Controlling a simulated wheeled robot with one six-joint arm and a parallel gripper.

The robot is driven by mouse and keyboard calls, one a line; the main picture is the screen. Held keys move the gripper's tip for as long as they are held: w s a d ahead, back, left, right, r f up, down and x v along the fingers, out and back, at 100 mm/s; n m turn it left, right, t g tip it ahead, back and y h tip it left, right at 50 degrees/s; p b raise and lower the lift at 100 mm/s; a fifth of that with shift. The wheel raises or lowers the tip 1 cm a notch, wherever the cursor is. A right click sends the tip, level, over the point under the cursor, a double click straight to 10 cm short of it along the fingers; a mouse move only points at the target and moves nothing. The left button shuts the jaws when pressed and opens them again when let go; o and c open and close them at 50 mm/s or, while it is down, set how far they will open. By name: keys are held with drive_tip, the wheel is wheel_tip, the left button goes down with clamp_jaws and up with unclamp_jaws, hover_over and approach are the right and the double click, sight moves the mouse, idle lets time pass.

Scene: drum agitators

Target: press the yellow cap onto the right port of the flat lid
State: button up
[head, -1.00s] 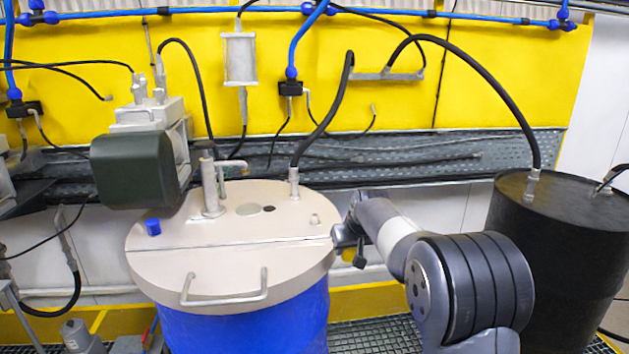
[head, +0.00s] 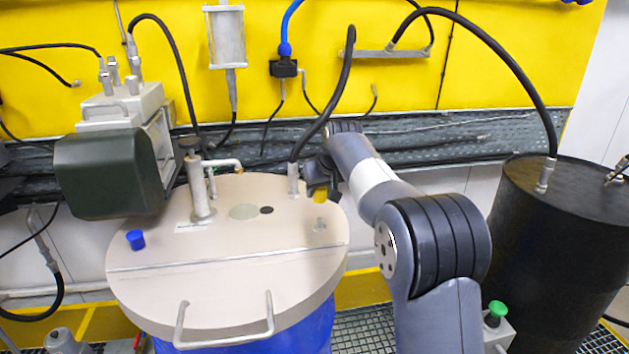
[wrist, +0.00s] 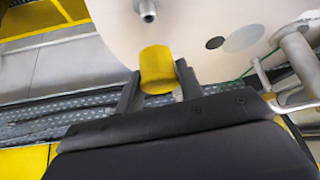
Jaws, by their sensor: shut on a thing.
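My gripper (wrist: 158,88) is shut on the yellow cap (wrist: 157,68), which sits between its two fingers in the wrist view. In the head view the yellow cap (head: 320,196) shows small below my gripper (head: 319,186), above the right part of the flat lid (head: 240,284). The right port (head: 320,225) is a short bare metal stub on the lid, just in front of and below the cap. In the wrist view the port (wrist: 147,9) stands apart from the cap, near the top edge.
A blue cap (head: 135,239) sits at the lid's left. A metal pipe fitting (head: 201,192) and a black hose (head: 335,95) rise from the lid. A handle (head: 225,332) is at its front. A green motor housing (head: 112,172) overhangs the back left. A black drum (head: 545,240) stands right.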

sight(319, 218)
drive_tip(key=shift+f+b, duration=2.2)
drive_tip(key=shift+b, duration=0.05)
drive_tip(key=shift+s+f, duration=0.1)
drive_tip(key=shift+f, duration=0.45)
drive_tip(key=shift+f+b, duration=0.6)
drive_tip(key=shift+f, duration=0.4)
drive_tip(key=shift+s+f+b, duration=0.1)
drive_tip(key=shift+f+b, duration=0.3)
drive_tip(key=shift+f, duration=0.45)
drive_tip(key=o, duration=1)
drive_tip(key=shift+r, duration=0.1)
drive_tip(key=shift+r, duration=0.15)
